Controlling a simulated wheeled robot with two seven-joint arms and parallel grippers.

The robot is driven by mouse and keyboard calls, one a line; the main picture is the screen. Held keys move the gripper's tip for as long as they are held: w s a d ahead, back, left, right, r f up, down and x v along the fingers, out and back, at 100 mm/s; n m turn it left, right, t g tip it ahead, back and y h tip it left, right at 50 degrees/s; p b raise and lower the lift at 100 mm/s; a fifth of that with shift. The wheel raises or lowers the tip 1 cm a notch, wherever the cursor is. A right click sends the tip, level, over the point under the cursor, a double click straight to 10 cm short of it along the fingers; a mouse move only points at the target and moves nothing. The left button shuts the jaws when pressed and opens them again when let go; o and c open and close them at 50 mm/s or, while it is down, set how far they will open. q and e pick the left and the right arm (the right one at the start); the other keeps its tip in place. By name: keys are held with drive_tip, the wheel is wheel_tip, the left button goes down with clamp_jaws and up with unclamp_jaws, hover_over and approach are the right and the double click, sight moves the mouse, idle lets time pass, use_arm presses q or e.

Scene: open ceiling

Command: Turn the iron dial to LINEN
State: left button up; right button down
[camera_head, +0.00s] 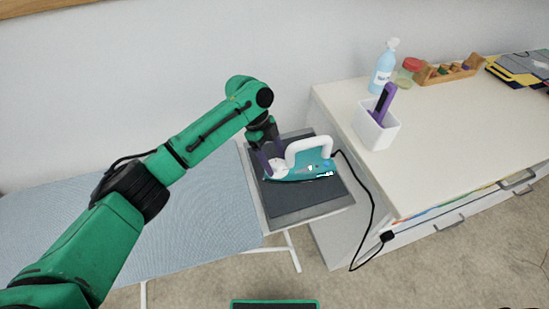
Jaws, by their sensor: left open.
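A teal and white iron (318,167) lies on the dark pad of a metal rest (315,201) at the right end of the ironing board. Its white handle (312,145) arches over the top. The round white dial (279,168) shows at the iron's left end; its markings are too small to read. My left gripper (265,163) is at that end, close to the dial, with its fingers pointing down and open. Whether the fingers touch the dial, I cannot tell. My right gripper is out of view.
The ironing board (205,210) spreads to the left, clear. A white cabinet (450,125) on the right carries a white cup (376,129), a blue bottle (382,70) and a wooden rack (447,71). A black cord (371,207) hangs between the rest and cabinet.

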use_arm(q)
drive_tip(key=b+v, duration=0.2)
drive_tip(key=v, duration=1.2)
drive_tip(key=shift+r, duration=0.3)
